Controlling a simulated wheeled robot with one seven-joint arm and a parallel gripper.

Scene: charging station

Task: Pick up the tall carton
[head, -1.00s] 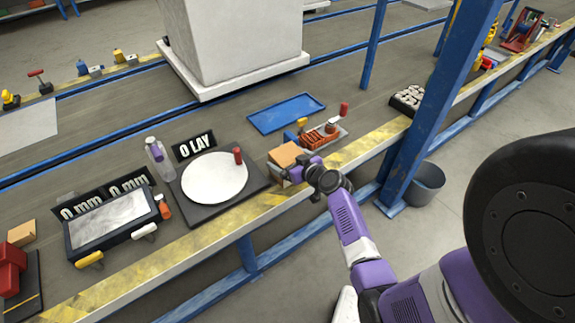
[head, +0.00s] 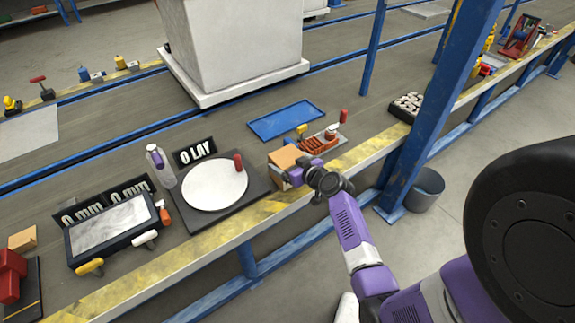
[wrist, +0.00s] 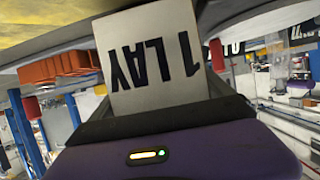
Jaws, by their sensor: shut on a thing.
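The tall carton (head: 284,157) stands near the front edge of the bench, with its tan top showing in the head view. My gripper (head: 295,174) is at its near right side, low against it. In the wrist view a pale carton face (wrist: 155,60) with upside-down "1 LAY" lettering fills the space in front of my gripper (wrist: 160,103). My gripper is shut on the carton. The fingertips are mostly hidden, and I cannot tell whether the carton is clear of the bench.
A red-and-grey fixture (head: 320,141) stands close to the right of the carton. A dark board with a white disc (head: 214,184) lies to its left. A blue tray (head: 287,120) lies behind. A blue post (head: 430,110) rises on the right, beside a grey bin (head: 426,190).

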